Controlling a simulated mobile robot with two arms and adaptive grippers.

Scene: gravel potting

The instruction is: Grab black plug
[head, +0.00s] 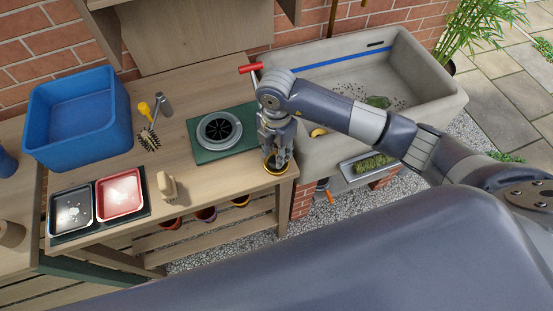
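A small dark round piece with a yellow rim (276,169), which looks like the black plug, sits at the front right corner of the wooden bench. My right gripper (276,158) points down right over it, with fingers on either side. The fingers cover much of the piece, and I cannot tell whether they touch or grip it. A grey ring with a black slotted centre (220,130) lies on a green mat (207,156) left of the gripper. My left gripper is not in view.
The stone sink (440,103) stands right of the bench, with gravel bits and a green leafy thing inside. A red-handled tool (251,69) is behind my gripper. A blue bin (80,118), brushes, a red tray (120,194) and a wooden-handled brush (168,186) occupy the left.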

